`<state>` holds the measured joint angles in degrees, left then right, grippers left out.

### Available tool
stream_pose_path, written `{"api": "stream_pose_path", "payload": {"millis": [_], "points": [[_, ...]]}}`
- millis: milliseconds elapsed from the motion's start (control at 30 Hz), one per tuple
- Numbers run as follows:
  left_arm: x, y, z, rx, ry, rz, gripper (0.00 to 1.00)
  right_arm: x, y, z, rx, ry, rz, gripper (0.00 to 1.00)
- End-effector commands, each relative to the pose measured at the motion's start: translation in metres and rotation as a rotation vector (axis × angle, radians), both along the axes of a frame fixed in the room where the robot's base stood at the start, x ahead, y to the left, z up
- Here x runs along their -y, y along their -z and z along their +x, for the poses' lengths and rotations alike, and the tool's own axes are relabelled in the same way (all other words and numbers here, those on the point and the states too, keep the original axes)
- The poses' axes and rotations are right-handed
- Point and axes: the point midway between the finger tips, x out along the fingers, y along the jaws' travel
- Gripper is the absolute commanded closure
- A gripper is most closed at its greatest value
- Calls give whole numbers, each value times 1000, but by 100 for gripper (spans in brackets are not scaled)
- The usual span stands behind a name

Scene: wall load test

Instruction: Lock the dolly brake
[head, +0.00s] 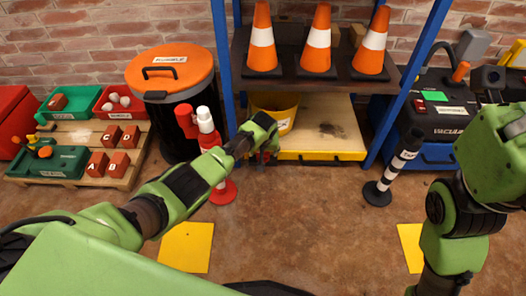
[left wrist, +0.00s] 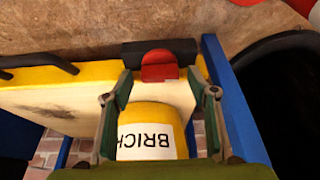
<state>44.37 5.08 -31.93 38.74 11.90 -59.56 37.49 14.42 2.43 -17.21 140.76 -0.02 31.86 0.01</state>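The dolly (head: 323,156) is a low wooden deck with yellow edges under the shelf; its deck also shows in the left wrist view (left wrist: 60,105). A red brake tab (left wrist: 158,66) sits on a dark block at the dolly's yellow edge. A yellow bucket (left wrist: 150,117) marked BRICK stands on the deck. My left gripper (head: 266,158) is at the dolly's front left corner; in the left wrist view its fingers (left wrist: 160,80) are spread apart, one on each side of the tab. I cannot tell whether they touch it. My right gripper is out of view.
A shelf (head: 310,80) with orange cones stands over the dolly between blue posts. A red-white post (head: 222,190) is close to my left forearm; a black-white post (head: 393,168) stands right. An orange-lidded bin (head: 170,75) is left.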

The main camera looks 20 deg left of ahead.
Motion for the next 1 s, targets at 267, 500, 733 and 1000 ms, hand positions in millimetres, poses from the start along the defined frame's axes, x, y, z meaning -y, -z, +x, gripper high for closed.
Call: {"api": "stream_pose_path", "payload": {"millis": [267,500,733,1000], "points": [[0,0,0,-1,2,0,47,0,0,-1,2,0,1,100],[1,-8,-3,0,2,0,47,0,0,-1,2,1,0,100],[3,-29,-12,1,2,0,47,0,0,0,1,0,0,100],[8,-66,-25,2,3,0,47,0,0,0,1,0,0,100]]}}
